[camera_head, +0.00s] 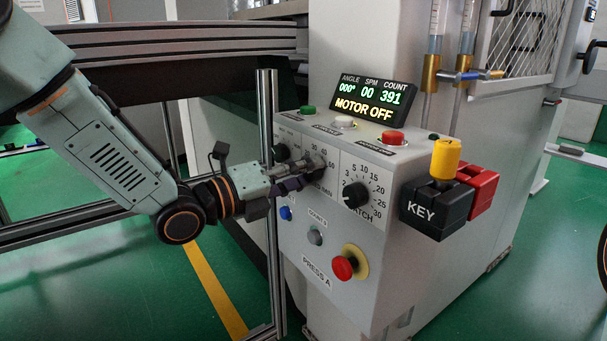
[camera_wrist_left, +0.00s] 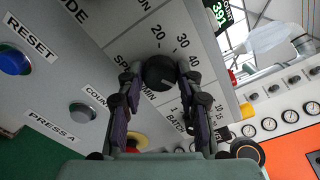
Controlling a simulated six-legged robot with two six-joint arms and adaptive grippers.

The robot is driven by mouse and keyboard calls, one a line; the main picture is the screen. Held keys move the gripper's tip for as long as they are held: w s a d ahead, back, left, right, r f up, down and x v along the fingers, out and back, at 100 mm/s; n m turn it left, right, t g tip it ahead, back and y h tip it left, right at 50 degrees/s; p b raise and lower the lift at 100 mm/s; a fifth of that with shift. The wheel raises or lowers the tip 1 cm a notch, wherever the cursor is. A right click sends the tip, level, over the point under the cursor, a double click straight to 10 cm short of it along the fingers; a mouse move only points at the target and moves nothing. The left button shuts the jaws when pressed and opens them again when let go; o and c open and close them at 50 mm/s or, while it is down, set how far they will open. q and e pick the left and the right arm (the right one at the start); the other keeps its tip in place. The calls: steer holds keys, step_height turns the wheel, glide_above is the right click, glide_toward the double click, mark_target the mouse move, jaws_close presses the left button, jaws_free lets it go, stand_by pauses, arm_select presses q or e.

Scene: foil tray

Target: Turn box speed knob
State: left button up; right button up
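In the head view my left gripper (camera_head: 316,168) reaches in from the left at the control box (camera_head: 330,215) and hides the knob. The display (camera_head: 372,98) reads angle 000°, SPM 00, count 391, MOTOR OFF. My right gripper is not in view.
The black batch knob (camera_head: 355,195) is right of my gripper, and another dark knob (camera_head: 281,152) is left of it. A red stop button (camera_head: 343,268) sits below. A key block (camera_head: 436,207) juts out at the right. A metal post (camera_head: 268,180) stands near my wrist.

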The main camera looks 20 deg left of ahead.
arm_select(q)
steer(key=o, duration=0.4)
steer(key=shift+v, duration=3.7)
